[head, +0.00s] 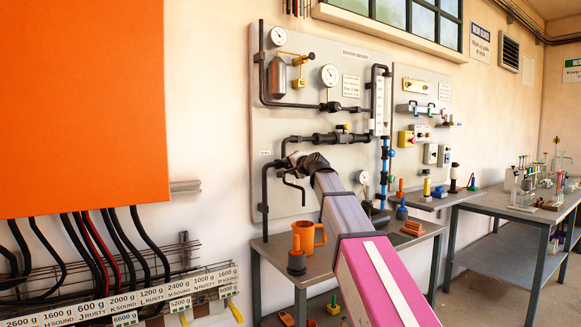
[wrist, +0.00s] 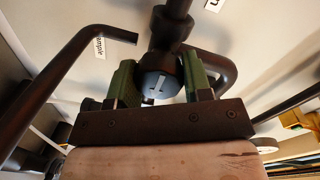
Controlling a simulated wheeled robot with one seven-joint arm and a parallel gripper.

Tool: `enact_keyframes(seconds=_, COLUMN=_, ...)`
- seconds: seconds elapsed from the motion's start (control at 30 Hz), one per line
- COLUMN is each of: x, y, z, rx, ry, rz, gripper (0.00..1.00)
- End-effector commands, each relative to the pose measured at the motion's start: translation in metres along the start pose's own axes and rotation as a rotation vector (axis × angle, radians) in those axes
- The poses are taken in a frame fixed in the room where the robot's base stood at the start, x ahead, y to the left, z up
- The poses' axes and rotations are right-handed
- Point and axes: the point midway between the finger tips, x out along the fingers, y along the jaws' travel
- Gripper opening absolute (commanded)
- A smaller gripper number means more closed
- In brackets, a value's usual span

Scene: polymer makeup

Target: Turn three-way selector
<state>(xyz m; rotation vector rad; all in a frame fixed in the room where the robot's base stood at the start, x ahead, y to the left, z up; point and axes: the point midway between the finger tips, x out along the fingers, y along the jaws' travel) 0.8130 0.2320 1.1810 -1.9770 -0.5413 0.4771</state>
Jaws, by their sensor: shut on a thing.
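In the head view my gripper (head: 308,162) is at the lower left pipework of the grey panel (head: 285,205), and my arm hides most of the knob there. A small label reading "Sample" (wrist: 100,47) is left of the knob in the wrist view.
Black bent pipes (wrist: 62,80) run close on the left of my gripper. A gauge (head: 362,178) is on the panel to the right. An orange mug (head: 308,237) stands on the bench below. A large orange box (head: 80,100) with cables hangs at left.

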Motion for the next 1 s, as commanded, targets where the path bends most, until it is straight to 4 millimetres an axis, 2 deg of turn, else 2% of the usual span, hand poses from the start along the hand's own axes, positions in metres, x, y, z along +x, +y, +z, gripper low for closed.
enact_keyframes(seconds=0.57, x=-0.0011, y=0.0015, z=0.0018, rx=-0.039, ry=-0.001, rz=0.005, gripper=0.22)
enact_keyframes(seconds=0.6, x=-0.0011, y=0.0015, z=0.0018, rx=-0.039, ry=-0.001, rz=0.005, gripper=0.49)
enact_keyframes(seconds=0.67, x=-0.0011, y=0.0014, z=0.0017, rx=-0.038, ry=0.0, rz=0.005, gripper=0.68)
enact_keyframes(seconds=0.7, x=-0.001, y=0.0012, z=0.0015, rx=-0.038, ry=0.0, rz=0.005, gripper=0.71)
enact_keyframes(seconds=1.0, x=-0.0016, y=0.0006, z=0.0008, rx=-0.036, ry=0.002, rz=0.003, gripper=0.71)
